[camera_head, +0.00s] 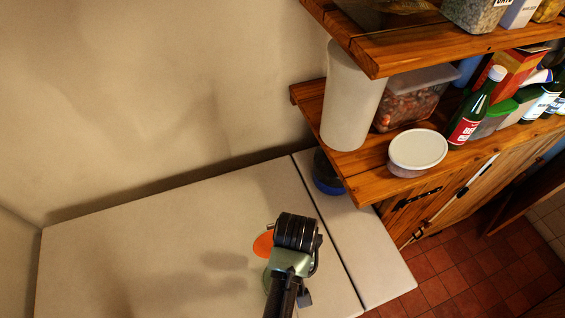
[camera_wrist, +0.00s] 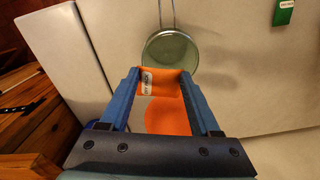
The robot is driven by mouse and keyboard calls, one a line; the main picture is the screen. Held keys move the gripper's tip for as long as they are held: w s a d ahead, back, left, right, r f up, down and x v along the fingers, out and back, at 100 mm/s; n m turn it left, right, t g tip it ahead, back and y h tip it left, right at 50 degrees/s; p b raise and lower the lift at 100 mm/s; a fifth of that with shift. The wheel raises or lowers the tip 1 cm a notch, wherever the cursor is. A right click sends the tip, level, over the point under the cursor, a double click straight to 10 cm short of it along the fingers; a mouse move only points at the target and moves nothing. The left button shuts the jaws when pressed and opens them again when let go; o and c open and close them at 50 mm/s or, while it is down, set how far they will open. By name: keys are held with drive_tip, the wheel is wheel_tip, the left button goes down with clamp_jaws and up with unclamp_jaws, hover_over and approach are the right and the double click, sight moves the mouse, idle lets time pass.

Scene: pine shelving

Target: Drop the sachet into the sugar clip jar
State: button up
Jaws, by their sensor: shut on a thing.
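My gripper (camera_wrist: 162,82) is shut on an orange sachet (camera_wrist: 172,79) with a small white label. In the wrist view, a round greenish glass piece with wire clips (camera_wrist: 170,50) is just beyond the sachet. It appears to be part of the clip jar; no sugar label is readable. An orange disc (camera_wrist: 167,117) lies nearer, between the fingers in the picture; I cannot tell whether it is the jar's lid. In the head view, my gripper (camera_head: 287,262) is over the pale worktop, with the orange disc (camera_head: 263,245) at its left. The sachet cannot be made out there.
A green labelled packet (camera_wrist: 283,12) is at the wrist view's top right. A dark, blue-based object (camera_head: 327,173) stands near the shelf. The pine shelf (camera_head: 375,188) holds a white cylinder (camera_head: 352,100), a lidded tub (camera_head: 418,151) and bottles. The worktop's left side (camera_head: 130,250) is clear.

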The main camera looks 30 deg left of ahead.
drive_tip(key=f, duration=0.3)
drive_tip(key=shift+s+d, duration=0.15)
drive_tip(key=shift+s, duration=0.2)
drive_tip(key=shift+w+f, duration=0.1)
drive_tip(key=shift+f, duration=0.95)
drive_tip(key=o, duration=1.4)
drive_tip(key=shift+c, duration=0.2)
drive_tip(key=shift+r, duration=0.1)
wheel_tip(320, 180, up, 12)
drive_tip(key=shift+f+b, duration=0.15)
drive_tip(key=shift+b, duration=0.45)
drive_tip(key=shift+r+p, duration=0.6)
drive_tip(key=shift+p, duration=0.05)
